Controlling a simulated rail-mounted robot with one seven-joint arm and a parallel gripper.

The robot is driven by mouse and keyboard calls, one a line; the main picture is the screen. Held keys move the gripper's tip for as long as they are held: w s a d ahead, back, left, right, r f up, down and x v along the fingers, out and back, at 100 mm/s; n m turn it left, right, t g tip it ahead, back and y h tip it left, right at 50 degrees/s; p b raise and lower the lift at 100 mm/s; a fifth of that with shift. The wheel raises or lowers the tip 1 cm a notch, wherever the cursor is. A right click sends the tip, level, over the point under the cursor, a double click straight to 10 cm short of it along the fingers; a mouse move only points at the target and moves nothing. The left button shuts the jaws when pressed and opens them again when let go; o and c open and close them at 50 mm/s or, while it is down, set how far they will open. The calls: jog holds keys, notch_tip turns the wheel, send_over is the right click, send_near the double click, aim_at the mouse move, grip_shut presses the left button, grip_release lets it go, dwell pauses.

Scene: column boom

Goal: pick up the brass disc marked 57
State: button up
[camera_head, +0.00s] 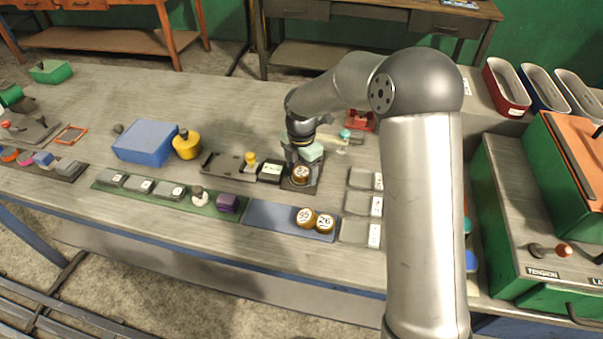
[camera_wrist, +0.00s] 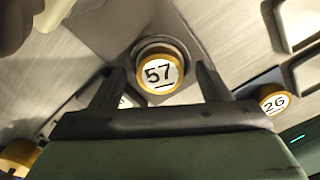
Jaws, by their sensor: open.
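The brass disc marked 57 (camera_wrist: 159,73) shows in the wrist view, with a white face, a brass rim and a round grey seat around it. It lies between and just beyond the two fingers of my gripper (camera_wrist: 158,85), which are spread apart with a gap on either side of the disc. In the head view the disc (camera_head: 301,174) sits on a dark square plate (camera_head: 291,186), and my gripper (camera_head: 300,158) is right above it.
Discs marked 95 (camera_head: 306,217) and 26 (camera_head: 325,222) lie on a blue-grey mat (camera_head: 270,214) in front. A yellow-knobbed fixture (camera_head: 232,165) and display box (camera_head: 271,171) stand close left. Grey trays (camera_head: 355,233) lie to the right. A red part (camera_head: 360,121) stands behind.

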jog(key=c, duration=1.3)
jog(key=shift+r, duration=0.15)
